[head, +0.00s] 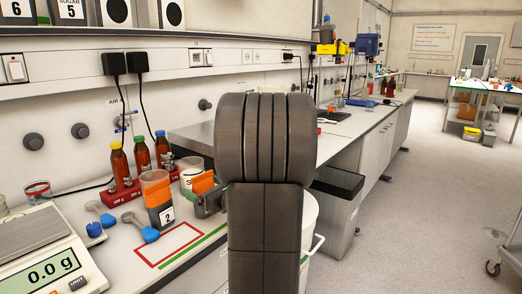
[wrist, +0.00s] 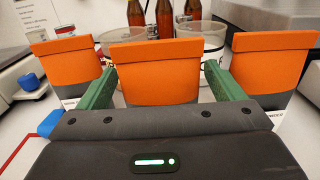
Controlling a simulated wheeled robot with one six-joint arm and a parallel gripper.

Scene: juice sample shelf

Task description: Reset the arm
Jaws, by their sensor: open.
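My gripper (wrist: 160,72) shows in the wrist view with its two green fingers apart. An orange-topped grey container (wrist: 154,75) stands between or just beyond the fingers; I cannot tell whether they touch it. A similar orange-topped container (wrist: 66,62) stands to the left and another (wrist: 275,62) to the right.
Three brown bottles (head: 140,156) stand in a red rack at the wall. A scale (head: 40,250) reading 0.0 g is at the left, near blue-ended scoops (head: 138,224). A red outlined rectangle (head: 168,243) on the bench is empty. A dark bin (head: 336,208) and open floor lie right.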

